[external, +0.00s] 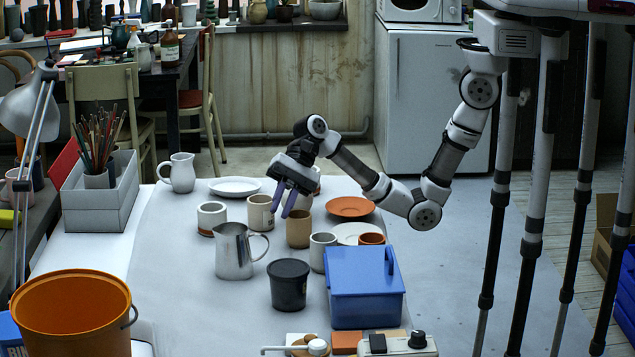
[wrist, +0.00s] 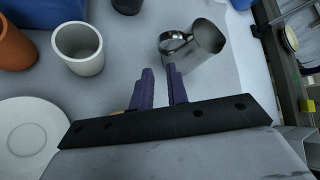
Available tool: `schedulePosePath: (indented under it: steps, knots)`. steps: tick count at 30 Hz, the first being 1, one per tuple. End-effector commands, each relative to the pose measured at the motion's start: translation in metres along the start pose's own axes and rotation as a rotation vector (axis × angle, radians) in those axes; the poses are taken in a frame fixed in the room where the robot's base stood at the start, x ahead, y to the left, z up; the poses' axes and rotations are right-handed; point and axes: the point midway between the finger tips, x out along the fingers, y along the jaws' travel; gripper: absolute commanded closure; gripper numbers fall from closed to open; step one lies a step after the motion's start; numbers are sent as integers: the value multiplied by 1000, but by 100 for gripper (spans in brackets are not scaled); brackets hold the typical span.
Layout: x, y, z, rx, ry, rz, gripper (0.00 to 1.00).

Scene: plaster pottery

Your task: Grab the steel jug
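The steel jug (external: 235,252) stands upright on the white-covered table in the external view, with its handle to the right. In the wrist view the jug (wrist: 207,42) is at the upper right, its looped handle pointing left. My gripper (external: 281,204) hangs above the table, a little above and to the right of the jug. Its two purple fingers (wrist: 161,87) are apart with nothing between them. In the wrist view the right fingertip lies close below the jug's handle; I cannot tell whether they touch.
A black tub (external: 289,286) and a blue box (external: 364,288) stand in front and right of the jug. A white mug (external: 211,217) and a brown mug (external: 298,229) stand nearby. An orange bucket (external: 72,315) is at front left. The table left of the jug is clear.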

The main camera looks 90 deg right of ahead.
Motion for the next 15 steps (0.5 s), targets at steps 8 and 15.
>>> schedulePosePath:
  steps: [8,15]
  knots:
    - [46,2,0,12,-1,13,84]
    - [78,2,0,9,0,8,84]
